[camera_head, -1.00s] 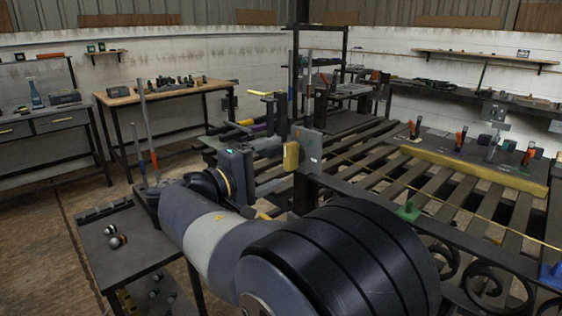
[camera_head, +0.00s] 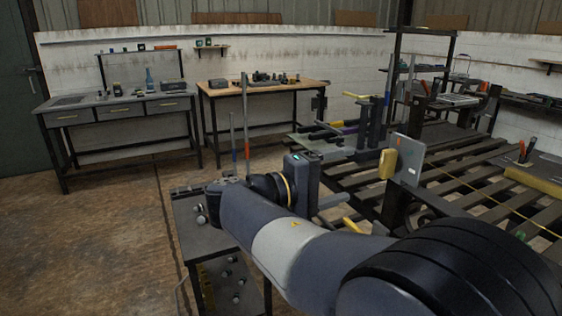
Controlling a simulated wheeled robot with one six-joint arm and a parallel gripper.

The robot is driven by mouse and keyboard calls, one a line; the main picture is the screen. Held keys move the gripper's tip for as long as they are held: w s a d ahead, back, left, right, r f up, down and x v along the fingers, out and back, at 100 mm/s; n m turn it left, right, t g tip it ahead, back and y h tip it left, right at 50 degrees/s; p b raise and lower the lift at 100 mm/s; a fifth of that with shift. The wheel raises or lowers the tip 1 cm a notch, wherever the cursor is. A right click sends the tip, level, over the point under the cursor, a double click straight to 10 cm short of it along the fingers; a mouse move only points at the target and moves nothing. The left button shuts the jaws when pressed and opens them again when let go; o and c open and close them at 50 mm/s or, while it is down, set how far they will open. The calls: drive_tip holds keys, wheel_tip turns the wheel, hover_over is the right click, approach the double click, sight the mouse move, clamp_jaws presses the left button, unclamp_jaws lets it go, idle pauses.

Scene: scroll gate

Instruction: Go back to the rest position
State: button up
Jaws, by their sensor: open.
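My gripper (camera_head: 345,180) is in the middle of the head view, at the far end of my grey and black arm. Its two grey fingers stand apart, with nothing seen between them. They point right, toward the gate workbench. A yellow block (camera_head: 388,164) and an upright grey plate (camera_head: 410,160) stand to the right of the fingers. In this view they look apart from the gripper, though depth is hard to judge.
A small dark side table (camera_head: 203,238) with small parts stands left of my arm. The slatted bench (camera_head: 470,180) fills the right. A wooden-topped table (camera_head: 262,86) and a drawer bench (camera_head: 125,108) line the back wall. The floor (camera_head: 95,240) at left is clear.

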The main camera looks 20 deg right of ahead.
sight(381, 165)
drive_tip(key=d, duration=1)
drive_tip(key=shift+w+d, duration=0.25)
drive_tip(key=shift+w, duration=0.15)
drive_tip(key=shift+a, duration=0.15)
